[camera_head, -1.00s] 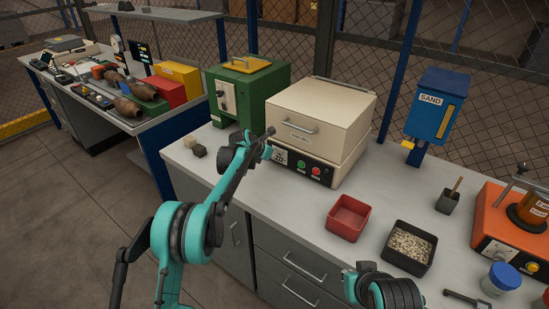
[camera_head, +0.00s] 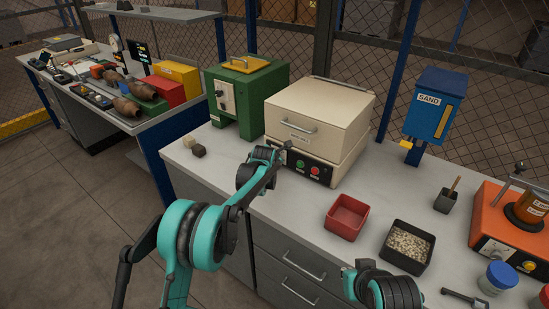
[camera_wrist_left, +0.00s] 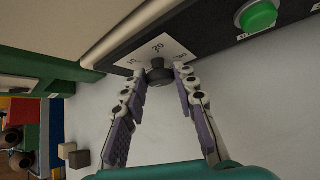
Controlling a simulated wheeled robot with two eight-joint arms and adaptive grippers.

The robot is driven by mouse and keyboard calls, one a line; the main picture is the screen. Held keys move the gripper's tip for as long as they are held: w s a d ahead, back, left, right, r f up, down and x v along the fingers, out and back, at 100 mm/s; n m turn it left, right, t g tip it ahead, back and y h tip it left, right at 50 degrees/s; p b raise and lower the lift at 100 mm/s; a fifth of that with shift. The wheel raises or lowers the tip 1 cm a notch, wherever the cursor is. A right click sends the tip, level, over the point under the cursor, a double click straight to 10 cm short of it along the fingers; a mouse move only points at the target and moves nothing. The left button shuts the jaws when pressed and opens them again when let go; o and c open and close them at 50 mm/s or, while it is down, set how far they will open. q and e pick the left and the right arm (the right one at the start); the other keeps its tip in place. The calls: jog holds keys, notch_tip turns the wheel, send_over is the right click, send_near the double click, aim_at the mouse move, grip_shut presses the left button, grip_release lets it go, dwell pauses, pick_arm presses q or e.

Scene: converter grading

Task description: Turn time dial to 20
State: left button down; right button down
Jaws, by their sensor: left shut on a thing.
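The time dial (camera_wrist_left: 159,73) is a dark round knob on a white plate (camera_wrist_left: 176,48) on the front panel of a cream oven-like box (camera_head: 318,112). The plate carries printed numbers, with 20 in the middle and others to either side that are hard to read. My left gripper (camera_wrist_left: 164,82) has its two fingers at the knob, one on each side, shut on it. In the head view my left gripper (camera_head: 280,152) covers the dial. I cannot tell which number the dial points to.
A green button (camera_wrist_left: 259,16) sits beside the dial; a red one (camera_head: 315,170) is further right. A green machine (camera_head: 245,100) stands left of the box. A red tray (camera_head: 348,217) and a black tray of granules (camera_head: 408,246) stand to the right on the bench.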

pick_arm(q)
jog(key=shift+f+t+y, duration=0.1)
jog(key=shift+t+y, duration=0.2)
jog(key=shift+t, duration=0.1)
jog(key=shift+m, duration=0.3)
jog(key=c, duration=1.2)
grip_release()
jog(key=v, duration=1.2)
jog(key=shift+s+d, duration=0.1)
jog(key=shift+d, duration=0.1)
